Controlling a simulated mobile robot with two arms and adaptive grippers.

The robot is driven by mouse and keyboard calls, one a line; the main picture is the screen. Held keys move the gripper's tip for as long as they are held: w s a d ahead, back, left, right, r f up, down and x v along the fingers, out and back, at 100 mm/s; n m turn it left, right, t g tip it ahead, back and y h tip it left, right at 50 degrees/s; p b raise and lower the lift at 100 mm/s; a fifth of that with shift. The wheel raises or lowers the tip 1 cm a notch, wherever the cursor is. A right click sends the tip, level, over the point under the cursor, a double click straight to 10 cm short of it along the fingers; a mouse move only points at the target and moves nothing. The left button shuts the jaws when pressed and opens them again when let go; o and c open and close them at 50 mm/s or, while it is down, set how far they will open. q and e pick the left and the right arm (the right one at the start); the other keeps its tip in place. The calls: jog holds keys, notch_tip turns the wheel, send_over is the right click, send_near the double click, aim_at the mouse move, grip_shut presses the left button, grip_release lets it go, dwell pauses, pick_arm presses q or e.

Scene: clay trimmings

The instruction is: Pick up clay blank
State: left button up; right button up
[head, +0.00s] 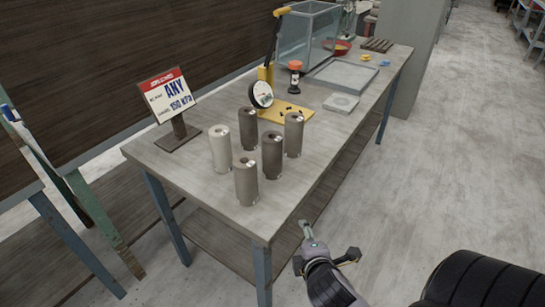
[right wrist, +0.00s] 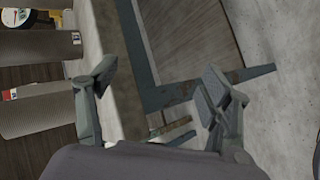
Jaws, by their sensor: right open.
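Several upright clay blanks stand grouped on the workbench in the head view: a pale one (head: 221,149) at the left, a grey one (head: 248,129) behind it, a front one (head: 246,182), a darker one (head: 272,156) and one at the right (head: 293,135). My right gripper (head: 325,250) is beside the bench's right edge, apart from the blanks and lower in the picture. In the right wrist view its fingers (right wrist: 157,84) are spread with nothing between them. Blanks (right wrist: 40,108) show sideways at that view's left edge. My left gripper is not in view.
The workbench (head: 185,168) has a sign (head: 168,98) at its left end. A yellow press with a dial gauge (head: 261,94), a red-capped bottle (head: 295,77), a grey tray (head: 342,76) and a glass tank (head: 305,38) stand behind the blanks.

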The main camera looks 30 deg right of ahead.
jog(key=w+d+r+n+t+h, duration=0.1)
jog(key=w+d+r+n+t, duration=0.3)
jog(key=n, duration=0.4)
jog(key=n+t+y, duration=0.1)
jog(key=n+t, duration=0.3)
jog(key=n, duration=0.8)
send_near(275, 162)
jog(key=p+x, duration=0.2)
jog(key=x, duration=0.6)
jog(key=shift+w, duration=0.1)
jog(key=shift+w+d+p, duration=0.15)
jog(key=shift+w+p, duration=0.2)
jog(key=x, duration=0.4)
jog(key=shift+w+f+p, duration=0.1)
jog(key=shift+w+p, duration=0.1)
jog(key=shift+p, duration=0.1)
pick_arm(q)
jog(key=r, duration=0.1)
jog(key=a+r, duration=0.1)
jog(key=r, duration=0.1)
pick_arm(e)
jog(key=shift+c, duration=0.3)
